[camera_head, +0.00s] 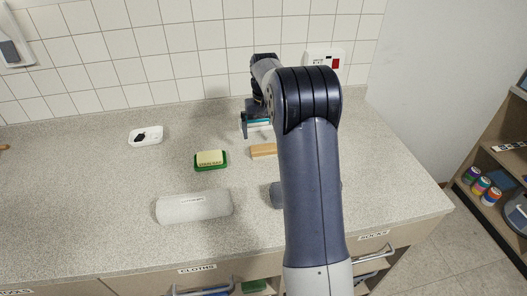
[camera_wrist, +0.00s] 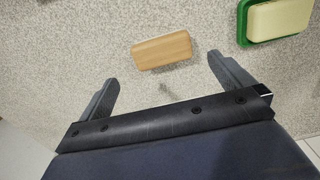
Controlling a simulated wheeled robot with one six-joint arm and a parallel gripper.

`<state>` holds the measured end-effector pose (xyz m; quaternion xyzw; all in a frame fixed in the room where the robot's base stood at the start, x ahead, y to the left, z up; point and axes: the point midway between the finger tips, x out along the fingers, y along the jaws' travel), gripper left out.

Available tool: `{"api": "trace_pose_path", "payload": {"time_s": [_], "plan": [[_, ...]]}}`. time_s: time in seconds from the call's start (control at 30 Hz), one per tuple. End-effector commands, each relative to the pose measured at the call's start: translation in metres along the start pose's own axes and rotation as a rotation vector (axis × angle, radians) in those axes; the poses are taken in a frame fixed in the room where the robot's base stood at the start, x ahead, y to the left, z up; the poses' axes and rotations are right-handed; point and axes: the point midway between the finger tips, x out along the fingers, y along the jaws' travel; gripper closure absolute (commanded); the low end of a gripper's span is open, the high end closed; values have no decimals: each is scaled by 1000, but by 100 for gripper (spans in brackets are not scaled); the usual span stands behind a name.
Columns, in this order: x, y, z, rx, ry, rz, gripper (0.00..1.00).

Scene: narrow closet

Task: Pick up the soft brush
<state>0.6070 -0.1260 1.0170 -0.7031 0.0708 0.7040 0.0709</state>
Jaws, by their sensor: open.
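A tan wooden-looking block (camera_head: 263,150) lies on the speckled counter. It is probably the back of the soft brush, but no bristles show. In the wrist view the block (camera_wrist: 162,51) lies just beyond my gripper (camera_wrist: 162,69), roughly centred between the fingertips. My gripper is open and empty, and its fingers are apart from the block. In the head view my wrist is behind the block, towards the tiled wall, and the fingers are hard to make out.
A green dish (camera_head: 211,167) with a pale sponge or soap sits close left of the block; it also shows in the wrist view (camera_wrist: 243,30). A white roll-shaped object (camera_head: 194,207) lies in front. A small white tray (camera_head: 146,136) stands back left. My arm hides part of the counter.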

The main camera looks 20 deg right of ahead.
Motion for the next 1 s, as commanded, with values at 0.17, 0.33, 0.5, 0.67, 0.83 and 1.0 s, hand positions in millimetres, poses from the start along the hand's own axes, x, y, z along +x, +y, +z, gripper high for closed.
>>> {"api": "trace_pose_path", "payload": {"time_s": [0.17, 0.33, 0.5, 0.67, 0.83, 1.0], "plan": [[24, 0, 0, 0, -1, 0, 0], [36, -1, 0, -1, -1, 0, 0], [61, -2, 0, -1, -3, 0, 0], [79, -2, 0, -1, 0, 0, 0], [82, -2, 0, 0, 1, 0, 0], [82, -2, -1, 0, 2, 0, 7]]}}
